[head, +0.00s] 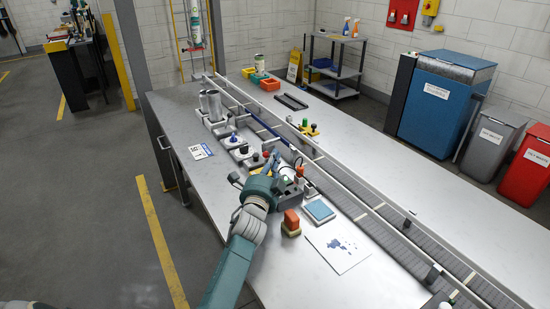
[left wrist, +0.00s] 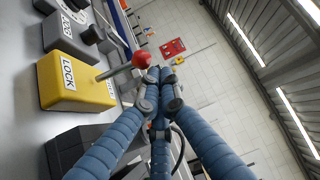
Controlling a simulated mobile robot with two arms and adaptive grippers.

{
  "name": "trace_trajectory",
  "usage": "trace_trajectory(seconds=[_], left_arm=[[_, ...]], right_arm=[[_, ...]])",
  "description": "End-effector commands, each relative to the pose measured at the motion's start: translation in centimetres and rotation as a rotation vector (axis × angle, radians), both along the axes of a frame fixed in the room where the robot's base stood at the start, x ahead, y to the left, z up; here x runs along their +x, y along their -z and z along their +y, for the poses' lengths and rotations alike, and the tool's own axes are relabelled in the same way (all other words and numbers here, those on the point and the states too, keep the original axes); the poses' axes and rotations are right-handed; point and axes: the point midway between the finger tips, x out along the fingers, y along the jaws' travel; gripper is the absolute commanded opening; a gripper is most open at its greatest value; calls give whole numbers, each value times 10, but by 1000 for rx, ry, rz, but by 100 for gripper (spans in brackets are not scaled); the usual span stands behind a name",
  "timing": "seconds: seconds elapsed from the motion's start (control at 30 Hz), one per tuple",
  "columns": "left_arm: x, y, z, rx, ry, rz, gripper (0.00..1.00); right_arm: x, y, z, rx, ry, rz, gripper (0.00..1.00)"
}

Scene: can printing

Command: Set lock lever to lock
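The lock lever is a metal rod with a red ball knob (left wrist: 141,60) on a yellow box (left wrist: 75,83) labelled LOCK. In the left wrist view the rod slants up and to the right from the box. My left gripper (left wrist: 166,76) has its blue fingers drawn together at the tips, just right of the red knob. Nothing shows between the tips, and I cannot tell whether they touch the knob. In the head view my left gripper (head: 272,162) is over the row of control boxes and hides most of the yellow box. My right gripper is not in view.
Grey control boxes (head: 240,148) line the table (head: 180,120) beside the conveyor (head: 370,225). An orange-topped stamp (head: 291,222), a blue pad (head: 319,210) and a printed sheet (head: 338,245) lie to the right of my arm. Metal cans (head: 211,105) stand at the far end.

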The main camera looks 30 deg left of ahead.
Motion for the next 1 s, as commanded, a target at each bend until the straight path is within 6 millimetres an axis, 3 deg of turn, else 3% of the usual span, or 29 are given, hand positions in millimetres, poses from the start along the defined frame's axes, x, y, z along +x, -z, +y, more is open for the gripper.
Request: trace_trajectory(seconds=[1.0], left_arm=[[-17, -1, 10, 1, 0, 1, 0]], right_arm=[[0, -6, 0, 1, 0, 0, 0]])
